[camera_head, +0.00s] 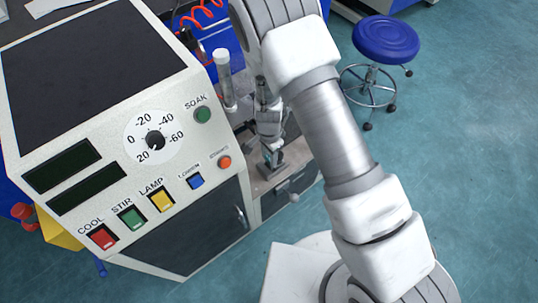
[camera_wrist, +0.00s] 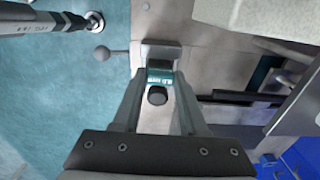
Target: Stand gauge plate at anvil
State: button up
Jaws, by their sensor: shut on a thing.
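The gauge plate (camera_wrist: 160,76) shows as a small teal piece with pale lettering in the wrist view. My gripper (camera_wrist: 161,82) is shut on it, with one finger on each side. A dark round knob (camera_wrist: 157,96) shows between the fingers, close to the plate. A grey block (camera_wrist: 162,54), which looks like the anvil, lies just beyond the plate; I cannot tell whether the two touch. In the head view my gripper (camera_head: 271,157) is low over the bench beside the machine, and the plate is barely visible there.
The large white rheometer cabinet (camera_head: 215,165) with dial and coloured buttons stands to the left. A clear cylinder (camera_head: 224,78) stands behind my gripper. A rod with a ball end (camera_wrist: 101,53) projects near the bench edge. A blue stool (camera_head: 386,40) stands on open floor at right.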

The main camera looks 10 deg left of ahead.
jog(key=shift+f+b, duration=0.65)
jog(key=shift+f, duration=0.35)
jog(key=o, duration=1.2)
notch_tip(320, 180, up, 17)
jog(key=p, duration=0.5)
jog(key=shift+r+p, duration=0.2)
jog(key=shift+p, duration=0.2)
jog(key=shift+r, duration=0.1)
